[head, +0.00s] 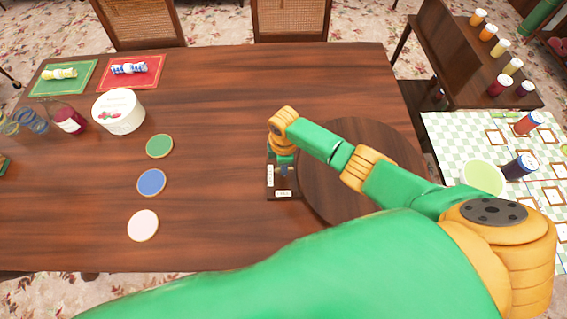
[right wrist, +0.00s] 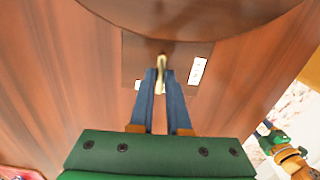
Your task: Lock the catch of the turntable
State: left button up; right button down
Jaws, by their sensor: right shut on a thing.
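The turntable (head: 335,190) is a round brown wooden disc on the table, partly covered by my right arm. Its curved edge also shows at the top of the right wrist view (right wrist: 180,15). Beside its left edge is a dark base plate (head: 272,192) with two white labels. A brass-coloured catch lever (right wrist: 161,66) stands on this plate. My right gripper (right wrist: 160,88) has its blue fingers shut on the lever. In the head view the right gripper (head: 284,171) points down over the plate and hides the lever. The label text is too small to read.
A white tub (head: 118,112) and a red jar (head: 69,118) stand farther left. A checked surface (head: 455,140) with jars is at the right. The table's middle back is clear.

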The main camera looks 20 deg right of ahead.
jog(key=shift+m, duration=0.4)
jog(key=c, duration=0.9)
grip_release()
jog(key=shift+d, duration=0.1)
notch_tip(320, 180, up, 7)
jog(key=shift+r+p, duration=0.1)
jog(key=shift+p, duration=0.75)
